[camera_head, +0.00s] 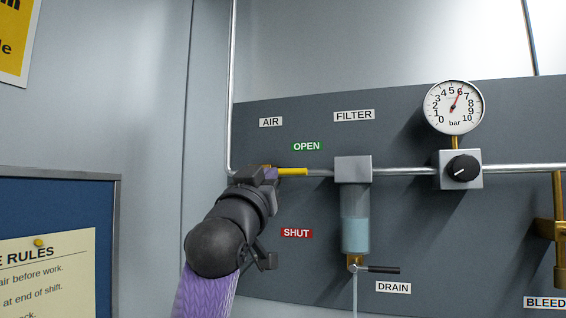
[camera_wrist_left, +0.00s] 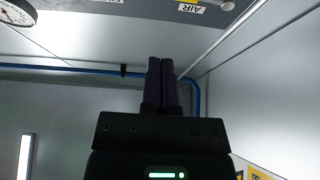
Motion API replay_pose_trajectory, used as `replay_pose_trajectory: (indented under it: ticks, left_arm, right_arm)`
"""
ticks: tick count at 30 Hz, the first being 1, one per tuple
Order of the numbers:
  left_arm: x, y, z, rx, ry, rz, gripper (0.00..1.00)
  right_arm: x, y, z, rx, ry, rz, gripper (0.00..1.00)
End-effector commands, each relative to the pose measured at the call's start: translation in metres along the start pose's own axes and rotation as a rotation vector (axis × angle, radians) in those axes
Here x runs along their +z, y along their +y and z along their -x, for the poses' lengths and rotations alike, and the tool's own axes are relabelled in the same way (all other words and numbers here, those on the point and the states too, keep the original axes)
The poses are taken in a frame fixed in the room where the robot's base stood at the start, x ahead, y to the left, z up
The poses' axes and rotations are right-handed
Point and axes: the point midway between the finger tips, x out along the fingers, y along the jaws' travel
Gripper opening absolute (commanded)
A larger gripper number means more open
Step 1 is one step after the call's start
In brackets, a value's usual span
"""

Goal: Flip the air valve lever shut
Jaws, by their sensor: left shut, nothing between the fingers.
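The yellow air valve lever (camera_head: 293,171) points right, level along the pipe, just below the green OPEN label (camera_head: 307,146). The red SHUT label (camera_head: 297,233) is lower on the panel. My left gripper (camera_head: 264,173) is in front of the lever's left end and hides the valve body. Its fingers are shut and empty, and they also show closed together in the left wrist view (camera_wrist_left: 161,84). I cannot tell whether they touch the lever. The AIR label (camera_head: 271,122) is above. My right gripper is not in view.
The filter bowl (camera_head: 355,220) hangs right of the lever, with a black-handled drain tap (camera_head: 378,269) below. A pressure gauge (camera_head: 454,107) and regulator knob (camera_head: 462,168) are further right. A blue notice board (camera_head: 60,215) is at left. The panel around the SHUT label is clear.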

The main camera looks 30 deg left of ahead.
Motion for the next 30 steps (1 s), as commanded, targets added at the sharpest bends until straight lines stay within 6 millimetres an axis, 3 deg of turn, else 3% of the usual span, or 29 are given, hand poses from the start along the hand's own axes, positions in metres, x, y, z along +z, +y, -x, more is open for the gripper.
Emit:
replay_pose_trajectory:
  ticks: [1,3,14,28,30]
  left_arm:
    - [-0.013,-0.001,-0.001,-0.002,0.017,0.002,0.00]
    - [-0.017,-0.002,0.000,-0.003,0.026,0.004,0.00]
    - [-0.017,-0.002,-0.006,-0.003,0.023,0.005,0.00]
    - [-0.025,-0.002,-0.105,-0.003,0.020,0.005,0.00]
    - [-0.006,-0.001,-0.098,-0.001,0.019,0.004,0.00]
  right_arm:
    - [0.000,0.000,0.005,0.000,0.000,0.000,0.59]
    - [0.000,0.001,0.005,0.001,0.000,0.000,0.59]
    - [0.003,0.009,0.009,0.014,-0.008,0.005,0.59]
    - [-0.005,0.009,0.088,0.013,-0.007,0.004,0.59]
    - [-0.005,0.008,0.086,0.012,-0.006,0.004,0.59]
